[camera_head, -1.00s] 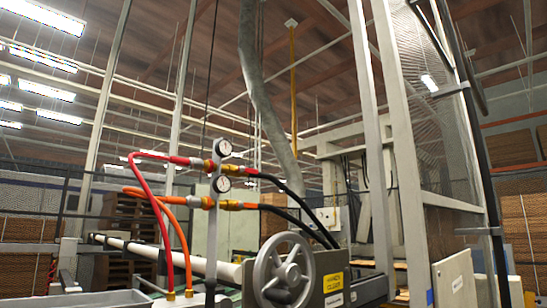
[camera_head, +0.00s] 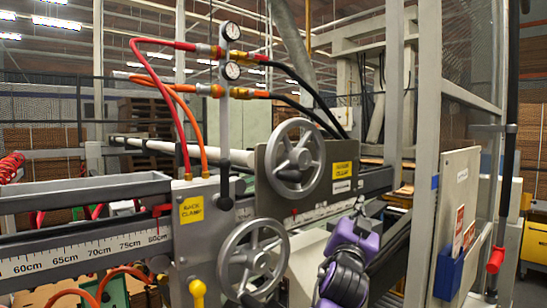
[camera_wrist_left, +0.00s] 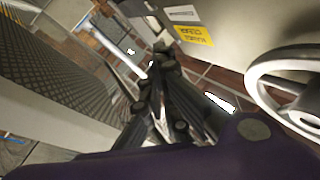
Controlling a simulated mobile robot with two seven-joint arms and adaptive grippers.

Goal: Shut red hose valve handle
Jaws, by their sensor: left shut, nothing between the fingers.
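The valve handle's position is too small to read. My left gripper (camera_wrist_left: 160,48) is shut and empty. In the head view my purple left arm (camera_head: 350,262) rises at the lower middle, right of the lower handwheel. The gripper is well below and to the right of the red hose fitting, apart from it. My right gripper is in neither view.
An orange hose (camera_head: 185,105) joins the lower gauge (camera_head: 232,71). Two grey handwheels, upper (camera_head: 297,150) and lower (camera_head: 253,257), and a plate with a yellow sign (camera_head: 343,170) stand near my left arm. A red-handled bar (camera_head: 496,259) hangs at the right.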

